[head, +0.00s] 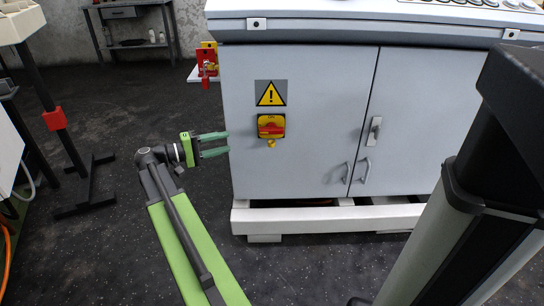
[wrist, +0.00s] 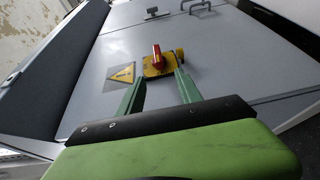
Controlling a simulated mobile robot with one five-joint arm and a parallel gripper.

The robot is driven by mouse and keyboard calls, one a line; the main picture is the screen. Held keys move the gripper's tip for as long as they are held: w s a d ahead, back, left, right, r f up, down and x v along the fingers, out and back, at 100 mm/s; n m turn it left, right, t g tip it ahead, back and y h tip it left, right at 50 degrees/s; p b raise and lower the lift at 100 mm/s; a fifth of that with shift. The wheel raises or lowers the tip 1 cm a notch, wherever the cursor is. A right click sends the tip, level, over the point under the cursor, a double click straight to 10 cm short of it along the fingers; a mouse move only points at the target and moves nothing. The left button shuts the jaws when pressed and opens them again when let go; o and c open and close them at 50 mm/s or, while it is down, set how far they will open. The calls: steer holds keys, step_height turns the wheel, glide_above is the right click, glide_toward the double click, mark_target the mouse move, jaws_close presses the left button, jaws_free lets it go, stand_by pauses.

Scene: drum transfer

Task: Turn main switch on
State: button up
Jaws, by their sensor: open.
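The main switch (head: 271,127) is a red rotary handle on a yellow plate, mounted on the left door of a grey cabinet below a yellow warning triangle. The wrist view shows its red handle (wrist: 158,57) ahead, just beyond and between my fingertips. A small yellow piece hangs at the plate's edge. My gripper (head: 226,144) is open and empty, its two green fingers pointing right toward the cabinet, left of the switch in the head view. In the wrist view my gripper (wrist: 160,82) has its fingers spread apart, with no contact on the switch that I can make out.
The grey cabinet (head: 310,85) stands on a white base frame (head: 330,218). A door latch (head: 374,131) and handles are right of the switch. A red and yellow device (head: 207,66) sticks out at the cabinet's left side. A black stand (head: 75,165) is at left; dark floor lies between.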

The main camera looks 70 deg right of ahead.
mark_target(264, 132)
steer(key=shift+g, duration=0.3)
steer(key=x, duration=1.8)
steer(key=shift+s+d, duration=0.1)
steer(key=shift+d, duration=0.05)
steer(key=shift+r, duration=0.1)
jaws_close()
